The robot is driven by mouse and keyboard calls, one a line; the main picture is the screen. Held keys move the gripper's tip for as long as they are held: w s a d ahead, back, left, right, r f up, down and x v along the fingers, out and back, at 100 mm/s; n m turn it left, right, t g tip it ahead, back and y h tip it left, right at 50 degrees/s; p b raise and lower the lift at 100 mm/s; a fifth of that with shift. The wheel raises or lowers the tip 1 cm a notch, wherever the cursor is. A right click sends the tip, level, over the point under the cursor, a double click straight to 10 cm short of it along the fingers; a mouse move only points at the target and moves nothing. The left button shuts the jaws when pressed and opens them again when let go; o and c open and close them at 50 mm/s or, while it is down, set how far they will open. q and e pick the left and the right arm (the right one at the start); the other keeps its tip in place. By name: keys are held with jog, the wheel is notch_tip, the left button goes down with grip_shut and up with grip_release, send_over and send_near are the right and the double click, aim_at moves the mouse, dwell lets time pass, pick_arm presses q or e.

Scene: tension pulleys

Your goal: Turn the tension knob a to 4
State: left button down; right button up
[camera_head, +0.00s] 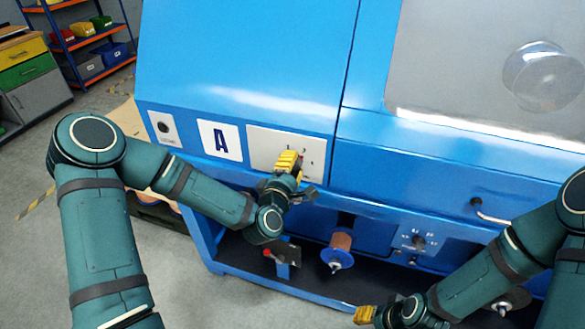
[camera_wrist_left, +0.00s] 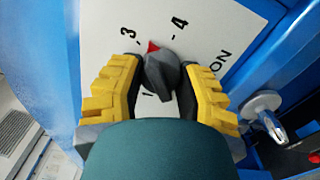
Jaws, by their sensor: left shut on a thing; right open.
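The tension knob a (camera_wrist_left: 160,72) is dark grey with a red pointer tip. In the left wrist view the red tip points between the marks 3 (camera_wrist_left: 128,32) and 4 (camera_wrist_left: 180,23), nearer to 3. My left gripper (camera_head: 289,163) has its yellow fingers on both sides of the knob and is shut on it. In the head view the gripper covers the knob. My right gripper (camera_head: 366,315) is open at the bottom, away from the knob.
Below the plate are a copper-coloured spool (camera_head: 341,240) and a second small dial (camera_head: 418,241). A metal handle (camera_head: 490,217) sticks out on the right. The machine's lower blue ledge (camera_head: 285,290) runs under my left arm. A shelf with bins (camera_head: 85,30) stands at the back left.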

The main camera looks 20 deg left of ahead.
aim_at(296, 124)
pick_arm(q)
jog(key=m+b, duration=0.1)
jog(key=m, duration=0.3)
jog(key=shift+r+m, duration=0.1)
jog(key=shift+m, duration=0.2)
jog(key=shift+w+m, duration=0.1)
jog(key=shift+m, duration=1.7)
jog(key=shift+r, duration=0.1)
jog(key=c, duration=0.5)
grip_release()
notch_tip(296, 124, up, 10)
jog(key=shift+f, duration=0.1)
